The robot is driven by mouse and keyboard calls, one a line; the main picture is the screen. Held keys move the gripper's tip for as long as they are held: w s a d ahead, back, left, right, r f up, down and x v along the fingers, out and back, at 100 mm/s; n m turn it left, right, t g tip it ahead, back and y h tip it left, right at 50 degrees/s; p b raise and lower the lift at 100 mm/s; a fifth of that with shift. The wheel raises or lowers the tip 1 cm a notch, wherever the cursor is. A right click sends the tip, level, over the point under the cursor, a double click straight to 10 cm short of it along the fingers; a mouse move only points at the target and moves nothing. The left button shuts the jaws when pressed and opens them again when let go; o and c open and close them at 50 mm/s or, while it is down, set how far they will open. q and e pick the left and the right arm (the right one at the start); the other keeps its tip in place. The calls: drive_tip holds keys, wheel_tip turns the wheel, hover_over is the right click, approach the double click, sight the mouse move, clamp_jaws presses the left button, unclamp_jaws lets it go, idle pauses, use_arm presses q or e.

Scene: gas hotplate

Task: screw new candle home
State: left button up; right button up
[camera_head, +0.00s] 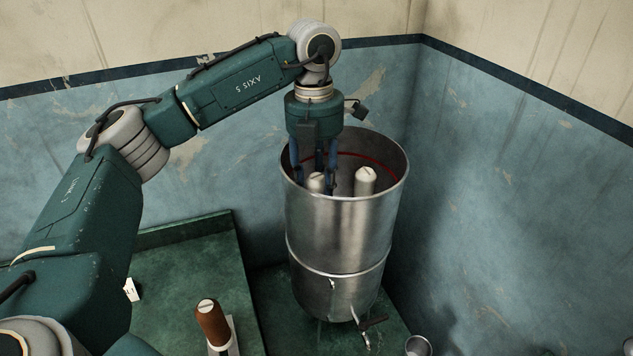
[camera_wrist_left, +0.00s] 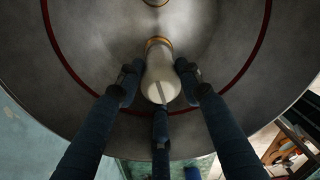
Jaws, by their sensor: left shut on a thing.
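A tall shiny metal vessel (camera_head: 345,235) stands on a green surface, its top open. Two white candles stand inside it. My left gripper (camera_head: 318,178) reaches down into the vessel with its blue fingers around the left candle (camera_head: 316,184). In the left wrist view this candle (camera_wrist_left: 160,72) sits between the fingertips, with a brass collar at its far end and a slot in its near end. My left gripper (camera_wrist_left: 161,88) is shut on it. The other candle (camera_head: 365,181) stands upright to the right. Whether the held candle's collar is fully seated cannot be told.
A brown candle (camera_head: 212,325) with a slotted top stands in a light holder on the green bench (camera_head: 185,275). A tap (camera_head: 362,322) juts from the vessel's lower front. A metal cup (camera_head: 418,346) is at the bottom right. The vessel's wall surrounds my fingers.

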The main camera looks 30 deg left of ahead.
use_arm(q)
drive_tip(key=shift+f+b, duration=0.5)
drive_tip(key=shift+f, duration=0.3)
idle(0.4)
drive_tip(key=m, duration=0.4)
drive_tip(key=shift+p, duration=0.35)
drive_tip(key=shift+m, duration=0.6)
drive_tip(key=m, duration=0.4)
drive_tip(key=shift+m, duration=0.7)
